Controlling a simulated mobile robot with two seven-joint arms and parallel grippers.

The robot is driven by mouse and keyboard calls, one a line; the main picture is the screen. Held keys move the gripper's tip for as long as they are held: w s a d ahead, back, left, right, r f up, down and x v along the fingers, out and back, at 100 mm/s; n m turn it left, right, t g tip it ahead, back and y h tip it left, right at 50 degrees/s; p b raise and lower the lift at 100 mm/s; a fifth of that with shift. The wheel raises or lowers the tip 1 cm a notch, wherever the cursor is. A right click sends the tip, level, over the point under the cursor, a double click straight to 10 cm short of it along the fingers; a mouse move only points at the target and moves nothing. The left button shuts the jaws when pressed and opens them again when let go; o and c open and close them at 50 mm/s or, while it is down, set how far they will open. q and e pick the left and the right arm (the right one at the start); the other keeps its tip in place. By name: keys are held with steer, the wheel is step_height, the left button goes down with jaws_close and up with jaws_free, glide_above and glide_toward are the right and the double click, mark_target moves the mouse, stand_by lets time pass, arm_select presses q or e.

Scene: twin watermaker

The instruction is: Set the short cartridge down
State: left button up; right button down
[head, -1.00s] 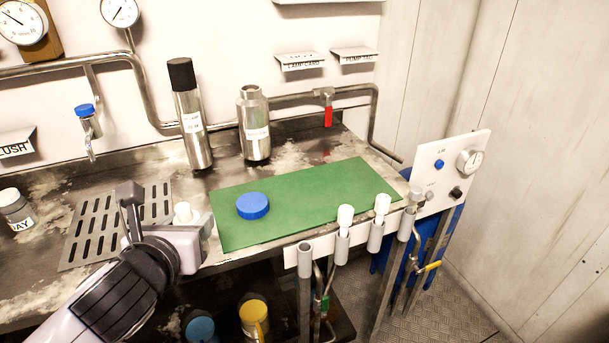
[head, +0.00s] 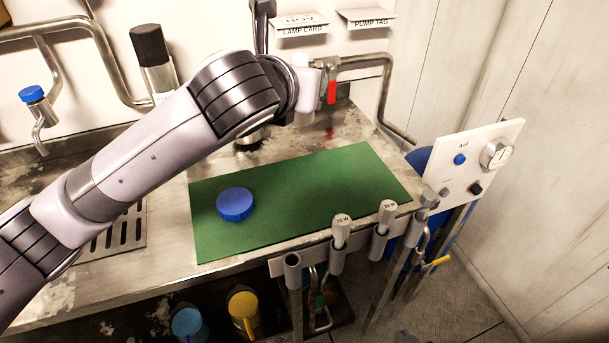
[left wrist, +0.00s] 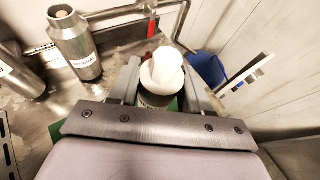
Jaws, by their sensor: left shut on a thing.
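In the left wrist view my left gripper (left wrist: 162,72) is shut on the short cartridge, a stubby piece with a white top (left wrist: 160,68). The cartridge's lower part is mostly hidden by the gripper body. Green shows just behind and below it. The green mat (head: 310,195) lies flat on the bench. Only a small dark bit, perhaps of my right gripper (head: 405,338), shows at the bottom edge; its jaws cannot be made out.
A blue round cap (head: 235,204) lies on the mat's left part; the rest is clear. A steel bottle (left wrist: 75,45) stands left of the gripper. A black-capped cylinder (head: 152,55) stands behind my arm. A red-handled valve (head: 332,92) is at the back.

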arm_select(q)
steer(key=shift+w+f, duration=0.1)
steer(key=shift+w, duration=0.05)
step_height(320, 180, down, 20)
steer(key=shift+r+b, duration=0.25)
steer(key=shift+b, duration=0.35)
steer(key=shift+f, duration=0.15)
steer(key=o, duration=1.2)
steer(key=shift+c, duration=0.2)
steer(key=shift+s+r, duration=0.2)
steer(key=shift+s, duration=0.05)
steer(key=v, duration=1.1)
steer(key=shift+s+p, duration=0.3)
steer(key=shift+s, duration=0.05)
steer(key=shift+a, duration=0.1)
